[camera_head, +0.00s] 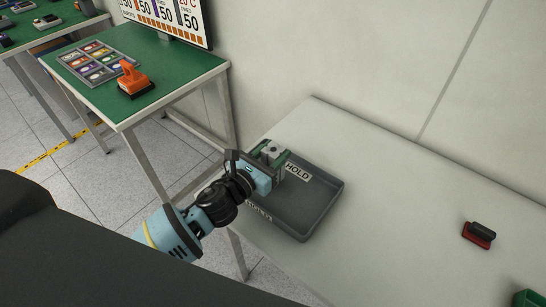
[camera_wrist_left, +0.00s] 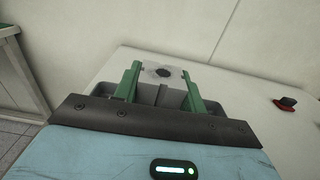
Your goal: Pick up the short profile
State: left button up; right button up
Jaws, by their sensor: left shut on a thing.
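The short profile (camera_head: 271,151) is a small light-grey block with a dark round hole in its end. It sits between the green fingers of my left gripper (camera_head: 275,160), over the back left part of a grey tray marked HOLD (camera_head: 326,204). In the left wrist view the profile (camera_wrist_left: 163,74) stands between the two green fingers of the left gripper (camera_wrist_left: 162,84), which are shut on it. Whether the profile touches the tray floor cannot be told. My right gripper is in neither view.
The tray stands on a pale table (camera_head: 400,215) against the wall. A red and black object (camera_head: 479,234) and a green bin (camera_head: 528,298) are at the right. A green-topped table (camera_head: 150,70) with an orange tool (camera_head: 133,79) stands at the left. The table between is clear.

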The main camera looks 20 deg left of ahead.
pick_arm(q)
notch_tip(320, 180, up, 2)
jog(key=shift+r, duration=0.1)
jog(key=s+d+r, duration=0.1)
jog(key=s+d, duration=0.1)
jog(key=s, duration=1.4)
